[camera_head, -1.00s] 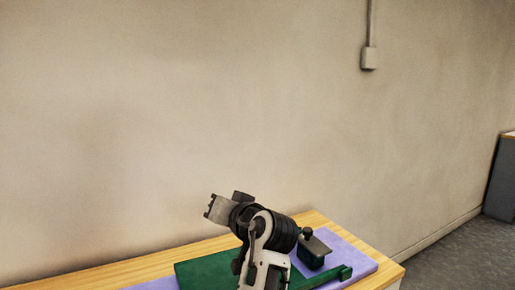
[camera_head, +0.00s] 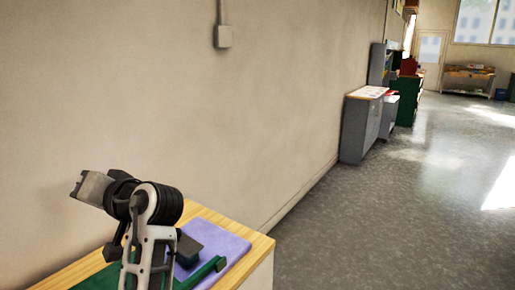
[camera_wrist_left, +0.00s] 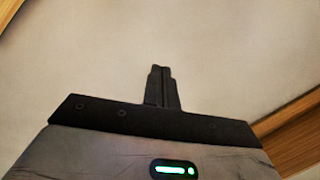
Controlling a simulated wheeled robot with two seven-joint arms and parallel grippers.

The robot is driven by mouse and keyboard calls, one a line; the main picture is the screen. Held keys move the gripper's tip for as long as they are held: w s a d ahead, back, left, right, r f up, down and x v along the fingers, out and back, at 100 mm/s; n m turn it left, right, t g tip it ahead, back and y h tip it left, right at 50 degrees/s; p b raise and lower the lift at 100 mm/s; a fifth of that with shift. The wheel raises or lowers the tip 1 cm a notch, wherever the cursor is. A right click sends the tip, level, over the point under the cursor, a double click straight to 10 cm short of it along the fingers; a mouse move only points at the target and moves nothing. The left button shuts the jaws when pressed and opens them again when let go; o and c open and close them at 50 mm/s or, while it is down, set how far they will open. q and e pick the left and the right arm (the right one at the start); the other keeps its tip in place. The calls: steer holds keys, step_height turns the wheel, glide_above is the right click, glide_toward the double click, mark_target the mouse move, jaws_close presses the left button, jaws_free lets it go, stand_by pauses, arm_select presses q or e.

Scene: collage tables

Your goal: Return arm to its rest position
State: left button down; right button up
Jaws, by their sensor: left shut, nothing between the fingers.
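My left arm (camera_head: 150,225) rises from the bottom left of the head view, in front of a wooden table. Its wrist end points up and left, with the grey hand (camera_head: 92,187) against the beige wall. In the left wrist view my left gripper (camera_wrist_left: 161,70) has its two dark fingers closed together, with nothing between them. It is clear of the table things. My right gripper is in neither view.
The wooden table (camera_head: 262,247) carries a purple mat (camera_head: 228,243), a dark green block and a green bar (camera_head: 209,271), partly hidden by my arm. Open grey floor (camera_head: 400,215) lies right. Grey cabinets (camera_head: 360,130) stand along the wall.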

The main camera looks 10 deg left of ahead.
arm_select(q)
steer(key=w+d+f+m+t+h+p, duration=0.1)
steer(key=d+f+m+t+h, duration=0.4)
steer(key=f, duration=0.4)
steer(key=w+d+f+m+t+h+p, duration=0.1)
steer(key=w+d+f+m+t+h, duration=0.2)
steer(key=d+f, duration=0.5)
steer(key=s+d+f+h, duration=1.1)
steer(key=s+d, duration=0.4)
steer(key=s, duration=0.2)
steer(key=shift+f+g+p, duration=0.3)
steer(key=shift+f+p, duration=0.15)
steer(key=shift+f, duration=0.2)
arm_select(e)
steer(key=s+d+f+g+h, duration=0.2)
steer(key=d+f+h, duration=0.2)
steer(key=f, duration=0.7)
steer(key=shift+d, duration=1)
arm_select(q)
steer(key=shift+w, duration=0.1)
